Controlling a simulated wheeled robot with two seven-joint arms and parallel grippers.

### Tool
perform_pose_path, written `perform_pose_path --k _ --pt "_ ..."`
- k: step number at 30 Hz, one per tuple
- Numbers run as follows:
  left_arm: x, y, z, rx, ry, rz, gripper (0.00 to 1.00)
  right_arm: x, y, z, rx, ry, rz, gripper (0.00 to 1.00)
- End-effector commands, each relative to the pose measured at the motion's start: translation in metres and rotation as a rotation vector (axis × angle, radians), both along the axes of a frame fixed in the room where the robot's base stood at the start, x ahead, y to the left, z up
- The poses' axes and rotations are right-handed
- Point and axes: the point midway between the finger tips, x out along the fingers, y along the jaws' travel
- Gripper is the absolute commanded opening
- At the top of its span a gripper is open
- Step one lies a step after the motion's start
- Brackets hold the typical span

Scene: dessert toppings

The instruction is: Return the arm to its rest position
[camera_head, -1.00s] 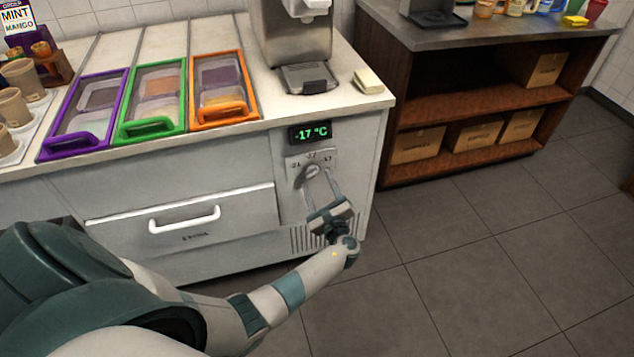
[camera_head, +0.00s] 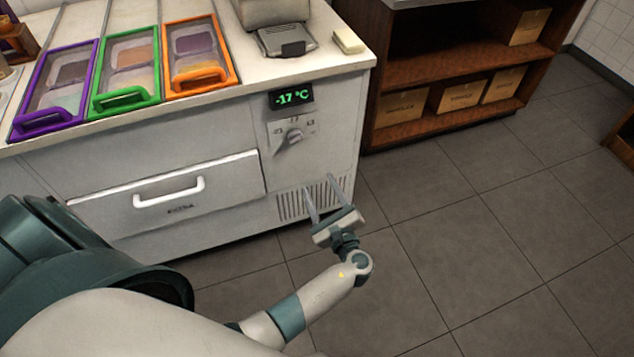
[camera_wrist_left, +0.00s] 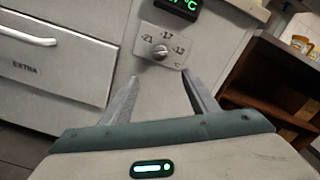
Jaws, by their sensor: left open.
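My left gripper (camera_head: 324,201) is open and empty in the head view, in front of the white freezer counter's vent grille. It is below and apart from the temperature knob (camera_head: 293,136). In the left wrist view, its two fingers (camera_wrist_left: 160,95) are spread, with the knob panel (camera_wrist_left: 162,46) beyond them. The knob's pointer is tilted in the head view. The green display (camera_head: 291,97) above it reads -17 °C. My right gripper is not in view.
The counter's drawer (camera_head: 170,195) is shut. Purple (camera_head: 42,120), green (camera_head: 126,98) and orange (camera_head: 199,78) framed lids are closed on top. A wooden shelf (camera_head: 450,100) with cardboard boxes stands at the right. The tiled floor (camera_head: 480,240) is clear.

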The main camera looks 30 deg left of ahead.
Motion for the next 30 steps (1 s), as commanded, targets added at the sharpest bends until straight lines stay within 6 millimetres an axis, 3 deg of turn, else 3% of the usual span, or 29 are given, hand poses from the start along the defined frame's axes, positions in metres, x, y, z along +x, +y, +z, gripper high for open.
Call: perform_pose_path --k 20,23,26,30 --pt "-0.002 0.0 -0.005 -0.018 0.005 -0.004 0.55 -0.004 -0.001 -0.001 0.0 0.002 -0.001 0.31" --pt "-0.006 0.001 -0.021 -0.072 0.021 -0.014 0.55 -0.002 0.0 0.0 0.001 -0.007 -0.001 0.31" --pt "-0.015 0.001 -0.051 -0.179 0.046 -0.029 0.55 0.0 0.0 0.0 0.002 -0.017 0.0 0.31" --pt "-0.041 -0.002 -0.113 -0.423 0.085 -0.035 0.55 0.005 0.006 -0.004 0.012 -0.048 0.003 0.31"
